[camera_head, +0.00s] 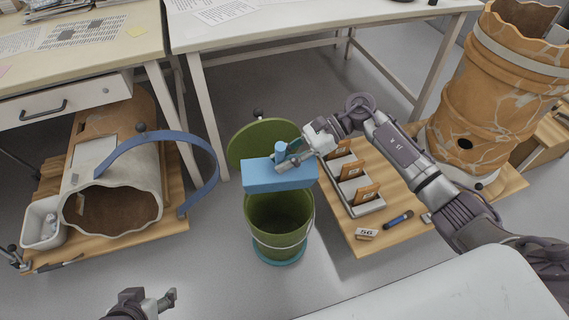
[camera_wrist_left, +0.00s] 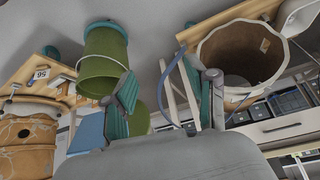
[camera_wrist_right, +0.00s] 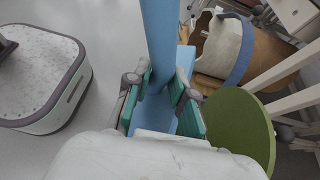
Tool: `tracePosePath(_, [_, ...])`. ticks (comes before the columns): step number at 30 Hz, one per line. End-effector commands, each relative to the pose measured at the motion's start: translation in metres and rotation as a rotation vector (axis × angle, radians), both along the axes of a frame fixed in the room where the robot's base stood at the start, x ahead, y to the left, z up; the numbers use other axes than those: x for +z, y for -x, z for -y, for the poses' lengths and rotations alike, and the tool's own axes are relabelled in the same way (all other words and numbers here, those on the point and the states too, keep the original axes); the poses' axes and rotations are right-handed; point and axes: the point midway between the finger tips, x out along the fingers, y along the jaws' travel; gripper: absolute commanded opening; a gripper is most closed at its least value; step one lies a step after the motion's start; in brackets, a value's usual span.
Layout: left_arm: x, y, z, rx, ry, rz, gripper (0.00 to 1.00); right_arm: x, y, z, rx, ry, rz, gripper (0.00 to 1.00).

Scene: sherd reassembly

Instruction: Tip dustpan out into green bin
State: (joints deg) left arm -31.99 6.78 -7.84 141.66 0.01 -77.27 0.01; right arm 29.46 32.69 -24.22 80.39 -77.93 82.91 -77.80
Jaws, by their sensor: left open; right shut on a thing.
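The light blue dustpan (camera_head: 279,176) is held over the back part of the green bin's opening in the head view. My right gripper (camera_head: 291,158) is shut on it; in the right wrist view the blue dustpan (camera_wrist_right: 160,40) runs between the fingers (camera_wrist_right: 158,98). The green bin (camera_head: 279,223) stands upright on the floor with its round green lid (camera_head: 262,141) raised behind. What the dustpan holds cannot be seen. My left gripper (camera_head: 150,305) is open and empty at the lower left, away from the bin; its fingers also show in the left wrist view (camera_wrist_left: 160,100).
A low wooden board at right bears a rack of sherds (camera_head: 354,182), a "56" tag (camera_head: 366,234) and a big brown jar (camera_head: 495,95). A large vessel (camera_head: 113,190) with a blue strap (camera_head: 200,150) lies at left. Floor left of the bin is clear.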

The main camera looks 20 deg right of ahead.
Motion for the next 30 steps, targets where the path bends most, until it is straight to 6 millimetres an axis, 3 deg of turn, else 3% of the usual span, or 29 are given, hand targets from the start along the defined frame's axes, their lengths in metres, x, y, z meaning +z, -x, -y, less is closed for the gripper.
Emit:
tracePosePath(18, [0.027,-0.051,0.018,-0.022,0.063,0.296,0.57,0.005,-0.016,0.002,0.0,-0.016,-0.093,0.0])
tracePosePath(30, [0.04,-0.065,0.023,-0.029,0.085,0.389,0.57,0.007,-0.021,0.003,0.001,-0.021,-0.123,0.0])
